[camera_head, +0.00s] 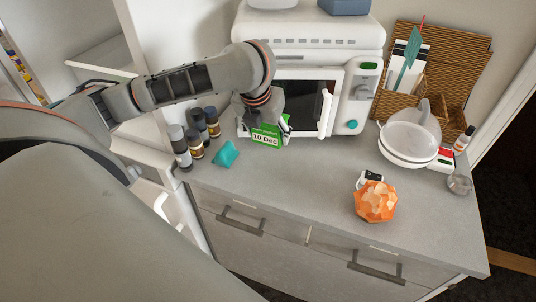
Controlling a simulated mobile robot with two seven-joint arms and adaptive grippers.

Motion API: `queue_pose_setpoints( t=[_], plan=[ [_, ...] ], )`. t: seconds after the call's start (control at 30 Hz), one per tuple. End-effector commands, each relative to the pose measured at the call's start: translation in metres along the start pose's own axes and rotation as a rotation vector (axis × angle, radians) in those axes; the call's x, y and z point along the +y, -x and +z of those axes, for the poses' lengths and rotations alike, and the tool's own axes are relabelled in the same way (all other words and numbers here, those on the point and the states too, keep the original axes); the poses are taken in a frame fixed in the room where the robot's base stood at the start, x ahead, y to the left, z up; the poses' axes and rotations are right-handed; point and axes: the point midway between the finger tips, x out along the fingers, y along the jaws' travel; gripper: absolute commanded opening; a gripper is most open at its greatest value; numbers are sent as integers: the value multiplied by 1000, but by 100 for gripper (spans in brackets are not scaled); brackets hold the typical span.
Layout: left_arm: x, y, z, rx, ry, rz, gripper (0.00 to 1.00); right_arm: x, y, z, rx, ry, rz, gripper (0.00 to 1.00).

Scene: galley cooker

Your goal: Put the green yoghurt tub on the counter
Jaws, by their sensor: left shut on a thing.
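The green yoghurt tub (266,135) has a white label strip reading "10 Dec". It is at the counter's back left, in front of the microwave's left part. My left gripper (268,122) reaches down from above and is shut on the tub, hiding its top and back. I cannot tell whether the tub's base touches the grey counter (300,178). My right gripper is not in view.
Several dark-capped bottles (197,133) and a teal object (225,154) stand left of the tub. The white microwave (348,96) is behind it. The middle counter is clear.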

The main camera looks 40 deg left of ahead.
Motion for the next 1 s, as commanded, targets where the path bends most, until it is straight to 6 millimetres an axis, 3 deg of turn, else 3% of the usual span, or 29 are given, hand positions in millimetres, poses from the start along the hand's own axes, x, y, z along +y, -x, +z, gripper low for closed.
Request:
queue_pose_setpoints(
  t=[0.2, 0.37, 0.6, 1.0],
  plan=[
    [0, -35, -14, 2, 2, -1, 30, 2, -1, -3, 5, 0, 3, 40],
    [0, -44, -18, -1, 2, -1, 30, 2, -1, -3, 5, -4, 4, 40],
    [0, -73, -30, 3, 2, -1, 30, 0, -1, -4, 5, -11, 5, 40],
    [0, -79, -32, -2, 1, -1, 30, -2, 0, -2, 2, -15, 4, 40]
  ],
)
